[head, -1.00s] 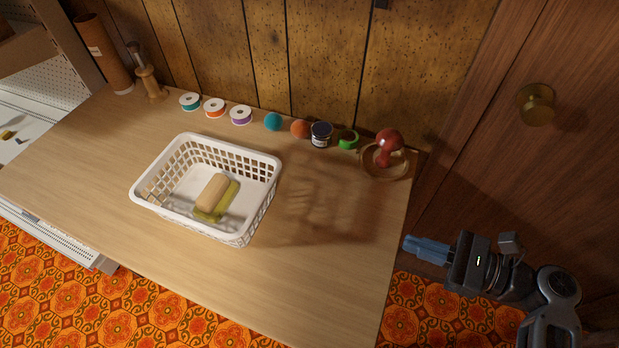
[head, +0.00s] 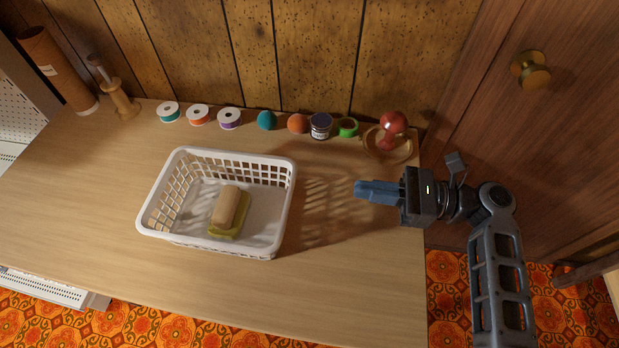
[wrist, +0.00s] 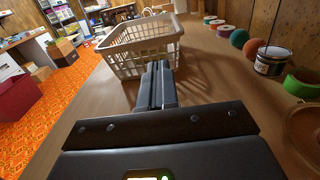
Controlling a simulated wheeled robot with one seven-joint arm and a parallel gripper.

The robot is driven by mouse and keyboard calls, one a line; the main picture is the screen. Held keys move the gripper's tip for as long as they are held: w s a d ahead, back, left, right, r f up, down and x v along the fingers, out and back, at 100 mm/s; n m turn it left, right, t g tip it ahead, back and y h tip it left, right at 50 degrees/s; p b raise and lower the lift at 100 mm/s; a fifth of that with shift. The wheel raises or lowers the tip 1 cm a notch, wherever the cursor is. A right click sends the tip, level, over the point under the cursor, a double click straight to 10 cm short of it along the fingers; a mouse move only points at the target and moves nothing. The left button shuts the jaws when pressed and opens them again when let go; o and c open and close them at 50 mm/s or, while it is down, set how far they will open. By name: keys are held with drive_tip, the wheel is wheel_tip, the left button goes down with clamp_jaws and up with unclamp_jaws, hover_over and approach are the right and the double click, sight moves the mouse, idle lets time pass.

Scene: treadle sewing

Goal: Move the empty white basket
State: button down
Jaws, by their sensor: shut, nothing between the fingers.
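The white basket (head: 165,240) stands upright on the wooden table, left of the middle in the head view. It is not empty: a tan block on a yellow-green piece (head: 229,211) lies inside. The basket also shows ahead of the fingers in the wrist view (wrist: 142,45). My gripper (head: 357,187) is shut and empty, its blue fingers pointing left toward the basket's right side. A clear gap lies between the fingertips and the basket.
On the wooden table (head: 330,285), a row of thread spools (head: 198,116), balls (head: 267,120), a dark jar (head: 320,126) and a green ring (head: 348,127) runs along the back wall. A red-topped object (head: 393,124) stands at the back right. The front right of the table is clear.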

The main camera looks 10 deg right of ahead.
sight(171, 163)
drive_tip(key=x, duration=1)
drive_tip(key=shift+a+p, duration=0.1)
drive_tip(key=shift+p, duration=0.3)
drive_tip(key=shift+w+a, duration=0.1)
drive_tip(key=b+x, duration=0.1)
drive_tip(key=x, duration=1.3)
drive_tip(key=b+x, duration=0.2)
drive_tip(key=x, duration=1.3)
drive_tip(key=shift+f, duration=0.2)
